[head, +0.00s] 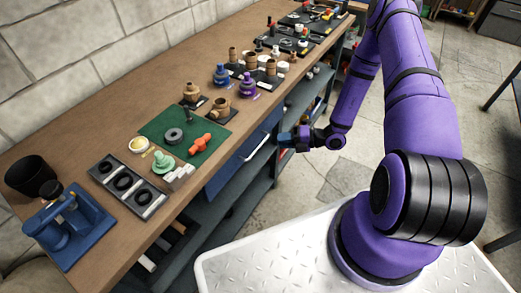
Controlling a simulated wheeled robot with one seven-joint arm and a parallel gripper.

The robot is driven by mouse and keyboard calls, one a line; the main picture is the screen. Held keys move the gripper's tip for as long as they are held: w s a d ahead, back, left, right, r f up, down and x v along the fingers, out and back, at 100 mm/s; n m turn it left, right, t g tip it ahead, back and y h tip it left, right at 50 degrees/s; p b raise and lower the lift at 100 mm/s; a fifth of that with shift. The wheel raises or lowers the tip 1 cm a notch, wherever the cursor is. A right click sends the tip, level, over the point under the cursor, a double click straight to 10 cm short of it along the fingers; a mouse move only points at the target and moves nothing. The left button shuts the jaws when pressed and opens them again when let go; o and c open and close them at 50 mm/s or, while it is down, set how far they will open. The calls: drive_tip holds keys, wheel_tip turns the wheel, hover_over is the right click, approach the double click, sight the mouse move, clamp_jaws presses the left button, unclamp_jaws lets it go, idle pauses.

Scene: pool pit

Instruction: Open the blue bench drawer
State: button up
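The blue bench drawer (232,168) is under the wooden bench top, left of my arm. Its pale bar handle (257,148) runs along its front. The drawer front looks about flush with the bench; I cannot tell whether it is slightly out. My gripper (284,138) is at the end of my purple arm, just right of the handle's upper end, with its tip pointing toward the drawer. It is small and dark here, so I cannot tell whether its fingers are apart or touching the handle.
The bench top (160,85) carries a green mat (205,148) with parts, a black tray (130,186) of rings, a blue vise-like tool (68,228) and several fittings. Open shelves (240,208) lie below the drawer. Concrete floor (345,180) is clear right of the bench.

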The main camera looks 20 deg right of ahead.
sight(257, 148)
drive_tip(key=w+a+f, duration=0.1)
drive_tip(key=a, duration=0.2)
drive_tip(key=w+a+f+m, duration=0.1)
drive_tip(key=w+a+f, duration=0.1)
drive_tip(key=w+a+f+m+t, duration=0.1)
drive_tip(key=a+f, duration=0.1)
drive_tip(key=a, duration=0.1)
drive_tip(key=shift+w+a+f, duration=0.15)
drive_tip(key=shift+a, duration=0.2)
clamp_jaws()
